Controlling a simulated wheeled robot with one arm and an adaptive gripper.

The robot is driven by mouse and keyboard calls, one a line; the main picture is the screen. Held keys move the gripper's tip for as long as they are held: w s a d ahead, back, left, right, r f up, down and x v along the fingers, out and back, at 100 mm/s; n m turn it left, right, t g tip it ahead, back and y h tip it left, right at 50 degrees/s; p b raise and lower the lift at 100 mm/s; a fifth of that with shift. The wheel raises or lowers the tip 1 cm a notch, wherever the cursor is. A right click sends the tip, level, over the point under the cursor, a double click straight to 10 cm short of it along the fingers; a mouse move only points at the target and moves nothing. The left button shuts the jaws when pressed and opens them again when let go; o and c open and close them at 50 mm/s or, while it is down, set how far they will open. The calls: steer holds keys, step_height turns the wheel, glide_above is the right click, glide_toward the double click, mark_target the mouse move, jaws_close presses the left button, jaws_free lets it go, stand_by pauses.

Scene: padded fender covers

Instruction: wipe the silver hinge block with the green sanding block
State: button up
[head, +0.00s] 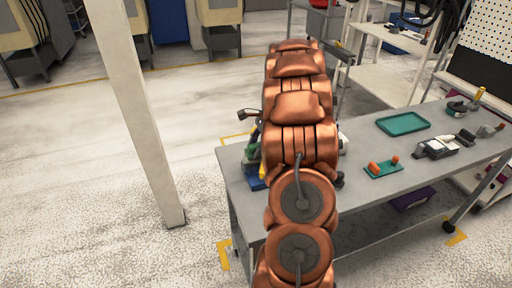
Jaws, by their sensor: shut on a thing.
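My copper-coloured arm fills the middle of the head view and covers much of the grey workbench (362,206). My gripper cannot be made out; it seems hidden behind the arm. Some small dark, green, yellow and blue items (251,152) show at the arm's left edge over the bench's left end, too small and covered to name. I cannot pick out the green sanding block for certain. A grey-white block with dark parts (437,149) lies on the right half of the bench; I cannot tell whether it is the silver hinge block.
An empty teal tray (403,124) lies towards the bench's back. A small green mat (383,170) with orange pieces lies nearer the front. Several tools stand at the far right. A pale post (140,110) rises left of the bench, with open floor around it.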

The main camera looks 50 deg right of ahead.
steer(key=shift+f, duration=0.5)
steer(key=shift+w, duration=0.1)
stand_by(0.4)
steer(key=shift+w+d+r+p, duration=0.1)
steer(key=shift+w+d+p, duration=0.3)
steer(key=shift+w+p, duration=0.15)
steer(key=shift+s, duration=0.1)
steer(key=shift+s+a+f+b, duration=0.1)
steer(key=shift+s+a+b, duration=0.1)
steer(key=shift+s+a, duration=0.35)
steer(key=shift+s+a+f+b, duration=0.1)
steer(key=shift+s+a+b, duration=0.1)
steer(key=shift+s, duration=0.5)
steer(key=shift+w, duration=0.1)
